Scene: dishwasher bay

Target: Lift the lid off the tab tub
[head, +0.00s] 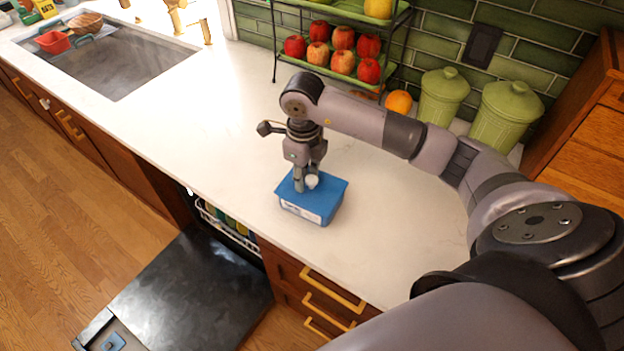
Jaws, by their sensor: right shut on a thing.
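The tab tub (304,211) stands on the white counter near its front edge, a small box with a pale label on its front. Its blue lid (331,190) lies on top and looks seated on the tub. A round whitish knob (312,181) sits on the lid. My right gripper (306,184) points straight down from above and is shut on the knob. The fingers hide part of the knob and the lid's middle. My left gripper is not in view.
The open dishwasher door (190,292) hangs below the counter, left of the tub. Behind are a fruit rack (335,68), an orange (398,102) and two green canisters (442,95). A sink (115,60) is at far left. The counter (200,125) left of the tub is clear.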

